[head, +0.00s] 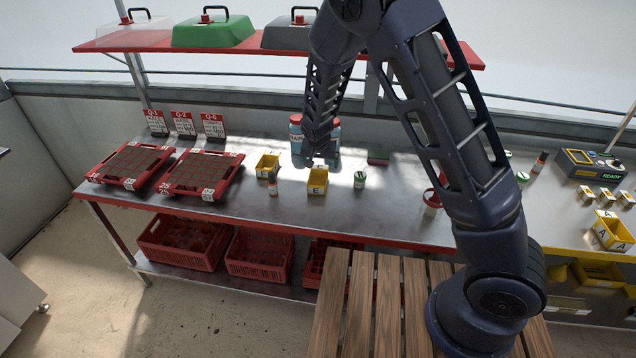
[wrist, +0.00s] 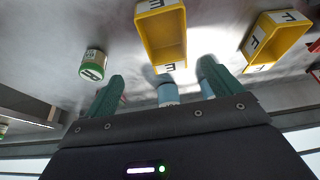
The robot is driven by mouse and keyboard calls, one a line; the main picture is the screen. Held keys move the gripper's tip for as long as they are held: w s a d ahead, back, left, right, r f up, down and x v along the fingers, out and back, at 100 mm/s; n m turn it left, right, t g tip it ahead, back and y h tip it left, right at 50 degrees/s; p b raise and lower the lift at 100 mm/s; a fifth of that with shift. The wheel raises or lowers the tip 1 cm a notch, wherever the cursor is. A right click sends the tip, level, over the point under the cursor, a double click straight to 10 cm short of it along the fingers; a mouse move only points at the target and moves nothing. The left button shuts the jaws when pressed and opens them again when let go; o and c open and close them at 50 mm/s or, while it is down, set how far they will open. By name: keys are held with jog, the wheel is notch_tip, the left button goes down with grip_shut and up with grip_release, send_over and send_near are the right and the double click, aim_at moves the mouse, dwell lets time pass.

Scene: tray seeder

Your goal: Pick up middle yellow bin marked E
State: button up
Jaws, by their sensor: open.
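The yellow bin marked E (head: 317,187) stands upright on the metal bench, its label facing me. In the wrist view the same bin (wrist: 162,38), with E labels at both ends, lies just ahead of my fingers. My gripper (head: 320,160) is just above and behind the bin in the head view. Its green fingers (wrist: 162,88) are spread and empty, with the bin apart from them. A second yellow bin (head: 266,165) stands to the left; the wrist view shows this bin (wrist: 277,40) with F labels.
A small bottle (head: 273,186) stands left of the E bin and a green-white jar (head: 359,181) to its right. A blue container with a red lid (head: 296,134) is behind my gripper. Red trays (head: 208,172) sit at left. An A bin (head: 612,232) is far right.

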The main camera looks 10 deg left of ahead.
send_near(318, 182)
jog(key=shift+w+d+f, duration=0.35)
jog(key=shift+w+f, duration=0.1)
jog(key=shift+f, duration=0.1)
jog(key=shift+s+a+x, duration=0.1)
jog(key=shift+a+x, duration=0.05)
jog(key=shift+x, duration=1.15)
jog(key=shift+s+a+x, duration=0.15)
jog(key=shift+x, duration=1.15)
jog(key=c, duration=1.1)
jog(key=shift+c, duration=0.2)
jog(key=shift+r, duration=0.1)
